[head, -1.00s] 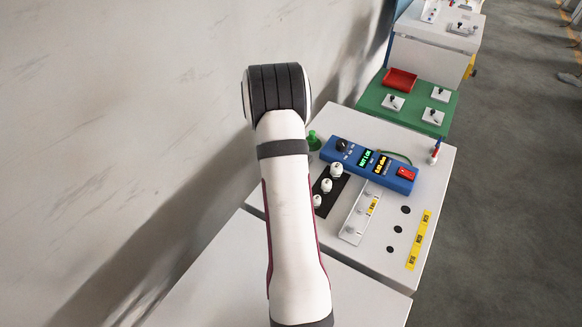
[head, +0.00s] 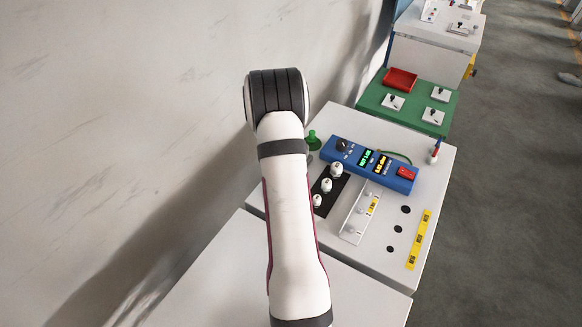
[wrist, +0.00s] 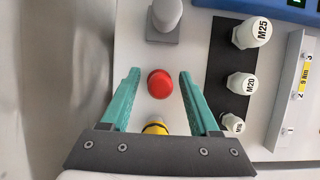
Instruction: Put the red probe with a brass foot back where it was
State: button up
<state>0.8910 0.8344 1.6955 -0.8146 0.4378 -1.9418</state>
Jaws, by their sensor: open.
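In the wrist view, a round red top (wrist: 159,84) lies between the two teal fingers of my gripper (wrist: 157,74). It may be the red probe seen from above; no brass foot shows. My gripper is open, with a gap on each side of the red top. A yellow piece with a black band (wrist: 155,127) shows nearer the gripper body, partly hidden by it. In the head view, my arm hides the gripper and the red top.
White pegs marked M25 (wrist: 253,33) and M20 (wrist: 242,83) stand on a black strip right of my gripper. A grey post (wrist: 166,15) stands beyond the red top. A blue meter box (head: 368,164) and a slim red-and-blue item (head: 435,152) are further right.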

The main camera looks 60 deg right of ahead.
jog(key=v, duration=1.2)
jog(key=a+r+m+y, duration=0.1)
jog(key=a+r+m, duration=0.25)
jog(key=a, duration=0.45)
jog(key=a+r+m+y, duration=0.1)
jog(key=a+r+m, duration=0.25)
jog(key=a, duration=0.35)
jog(key=s+a+m+y, duration=0.1)
jog(key=s+a+m, duration=0.3)
jog(key=a, duration=0.4)
jog(key=s+a+r+m+y, duration=0.1)
jog(key=s+a+m+y, duration=0.1)
jog(key=s+a+m, duration=0.3)
jog(key=s+a+m+y, duration=0.1)
jog(key=s+a+m, duration=0.4)
jog(key=a, duration=0.7)
jog(key=m, duration=0.2)
jog(key=shift+s+a+r+m, duration=0.15)
jog(key=shift+a+r+m, duration=0.15)
jog(key=shift+a+r, duration=0.1)
